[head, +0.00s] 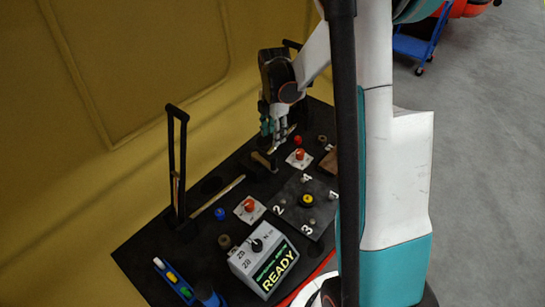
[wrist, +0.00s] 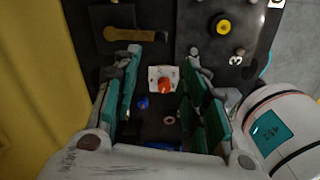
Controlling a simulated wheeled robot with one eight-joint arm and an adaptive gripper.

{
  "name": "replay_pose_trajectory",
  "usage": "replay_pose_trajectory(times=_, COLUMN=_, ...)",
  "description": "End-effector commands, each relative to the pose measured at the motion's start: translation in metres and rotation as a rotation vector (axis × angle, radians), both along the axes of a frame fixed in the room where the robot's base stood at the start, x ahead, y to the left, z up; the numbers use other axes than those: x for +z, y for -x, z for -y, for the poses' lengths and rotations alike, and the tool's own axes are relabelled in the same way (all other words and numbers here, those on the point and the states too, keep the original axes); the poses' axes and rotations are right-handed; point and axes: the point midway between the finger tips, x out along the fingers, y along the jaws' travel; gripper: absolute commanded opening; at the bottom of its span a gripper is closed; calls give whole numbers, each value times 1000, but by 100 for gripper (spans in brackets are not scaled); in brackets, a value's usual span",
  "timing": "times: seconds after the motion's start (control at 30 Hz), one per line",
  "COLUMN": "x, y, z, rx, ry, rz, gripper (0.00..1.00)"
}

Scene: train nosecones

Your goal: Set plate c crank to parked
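The work board (head: 150,246) holds several controls, and I cannot read which one is plate c. A white plate with an orange-red knob (head: 249,206) sits mid-board; in the wrist view (wrist: 164,84) it shows between the fingers. A second such plate (head: 299,156) sits farther back. A brass-coloured lever on a dark block (head: 262,160) is near my gripper; a lever of this kind shows at the top left of the wrist view (wrist: 135,34). My gripper (head: 275,138) is above the board's back part. In the wrist view (wrist: 164,58) its fingers are apart, with nothing between them.
A dark plate with a yellow knob (head: 308,199) has numbers around it. A grey box reading READY (head: 264,260) stands in front. A tall black handle frame (head: 176,165) rises at left. The yellow wall (head: 60,200) is close behind. Grey floor (head: 480,200) is open at right.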

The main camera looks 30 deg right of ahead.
Motion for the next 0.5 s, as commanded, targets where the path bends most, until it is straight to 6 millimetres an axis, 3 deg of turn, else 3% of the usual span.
replay_pose_trajectory(times=0.5, x=-95, y=0, z=0, rx=-2, ry=1, rz=1, gripper=40)
